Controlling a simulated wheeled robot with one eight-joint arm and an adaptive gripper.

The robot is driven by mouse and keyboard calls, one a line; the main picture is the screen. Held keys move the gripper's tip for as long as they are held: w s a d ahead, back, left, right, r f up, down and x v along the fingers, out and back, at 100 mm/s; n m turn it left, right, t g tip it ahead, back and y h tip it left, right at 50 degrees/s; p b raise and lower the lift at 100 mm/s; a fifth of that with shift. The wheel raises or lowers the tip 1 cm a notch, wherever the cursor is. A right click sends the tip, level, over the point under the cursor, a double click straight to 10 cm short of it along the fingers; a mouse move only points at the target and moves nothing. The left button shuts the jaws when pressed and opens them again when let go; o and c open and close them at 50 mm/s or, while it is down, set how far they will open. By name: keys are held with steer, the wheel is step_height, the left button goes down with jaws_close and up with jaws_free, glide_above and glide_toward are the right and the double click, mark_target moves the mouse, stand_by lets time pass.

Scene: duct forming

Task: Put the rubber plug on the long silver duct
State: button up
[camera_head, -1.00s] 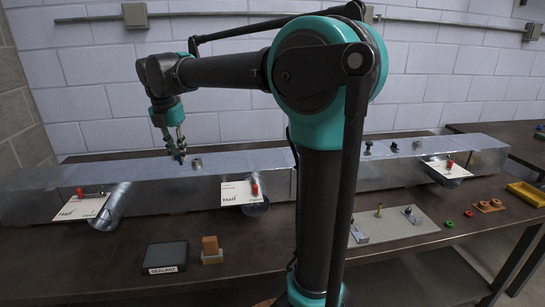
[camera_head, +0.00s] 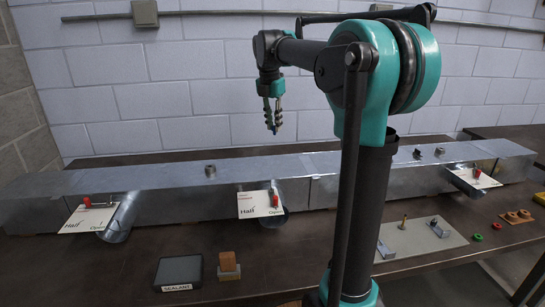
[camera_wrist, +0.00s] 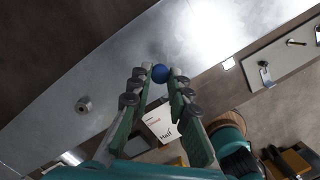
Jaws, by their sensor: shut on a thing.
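The long silver duct (camera_head: 330,160) lies across the table and also fills much of the wrist view (camera_wrist: 120,60). My gripper (camera_head: 273,124) is above the duct, right of a short metal collar (camera_head: 210,171) on its top; the collar also shows in the wrist view (camera_wrist: 83,105). My gripper is shut on a small blue rounded thing (camera_wrist: 160,73) at its fingertips, probably the rubber plug. It appears held clear of the duct. Its underside is hidden.
White cards with red handles (camera_head: 262,203) hang on the duct's front. Dark fittings (camera_head: 417,153) stand on its right top. A sealant box (camera_head: 178,272), an orange block (camera_head: 228,262) and a light plate with fittings (camera_head: 420,237) lie in front. Bare table lies between.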

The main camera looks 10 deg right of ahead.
step_height(320, 180, down, 12)
steer(key=shift+a+f, duration=0.1)
stand_by(0.4)
steer(key=o, duration=0.7)
steer(key=shift+f, duration=0.1)
steer(key=r, duration=0.4)
steer(key=s+r, duration=0.1)
steer(key=r, duration=0.3)
steer(key=a+r, duration=0.1)
steer(key=r, duration=0.3)
steer(key=shift+s+a+r, duration=0.1)
steer(key=shift+s, duration=0.1)
